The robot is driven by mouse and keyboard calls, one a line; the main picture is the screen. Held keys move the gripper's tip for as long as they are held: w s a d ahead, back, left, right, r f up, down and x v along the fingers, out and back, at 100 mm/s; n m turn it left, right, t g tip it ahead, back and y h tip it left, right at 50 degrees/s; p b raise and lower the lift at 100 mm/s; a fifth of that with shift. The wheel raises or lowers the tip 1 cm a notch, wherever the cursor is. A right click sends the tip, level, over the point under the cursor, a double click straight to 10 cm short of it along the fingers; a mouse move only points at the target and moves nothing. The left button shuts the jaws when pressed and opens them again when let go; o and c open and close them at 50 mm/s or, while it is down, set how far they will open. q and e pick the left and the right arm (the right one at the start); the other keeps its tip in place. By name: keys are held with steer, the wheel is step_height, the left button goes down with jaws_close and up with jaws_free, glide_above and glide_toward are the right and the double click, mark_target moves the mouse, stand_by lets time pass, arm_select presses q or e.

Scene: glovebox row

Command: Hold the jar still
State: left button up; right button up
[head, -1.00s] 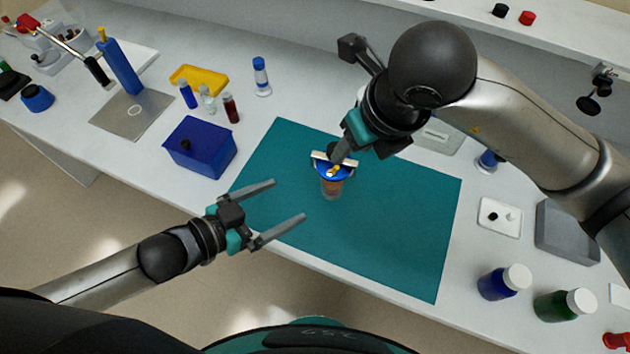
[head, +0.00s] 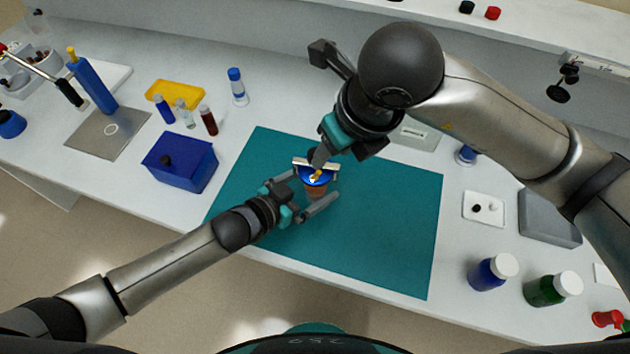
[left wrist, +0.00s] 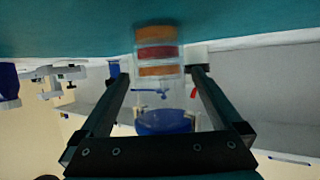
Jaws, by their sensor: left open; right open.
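The jar (head: 316,190) stands on the teal mat (head: 385,225), with orange and red bands in its clear body and a blue top (head: 313,178). In the left wrist view the jar (left wrist: 157,58) appears upside down between the two fingers, apart from them as far as I can see. My left gripper (head: 314,186) is open, its fingers on either side of the jar. My right gripper (head: 317,166) is over the jar's top and hides part of it. It is open; whether it touches the top I cannot tell.
A blue box (head: 180,165) stands left of the mat, with several vials and a yellow tray (head: 175,94) behind it. Blue (head: 492,272) and green (head: 552,288) bottles with white caps stand at the right. The mat around the jar is clear.

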arm_select(q)
steer(key=shift+w+d+f, duration=0.15)
steer(key=shift+w+d, duration=0.15)
jaws_close()
stand_by(0.8)
stand_by(0.8)
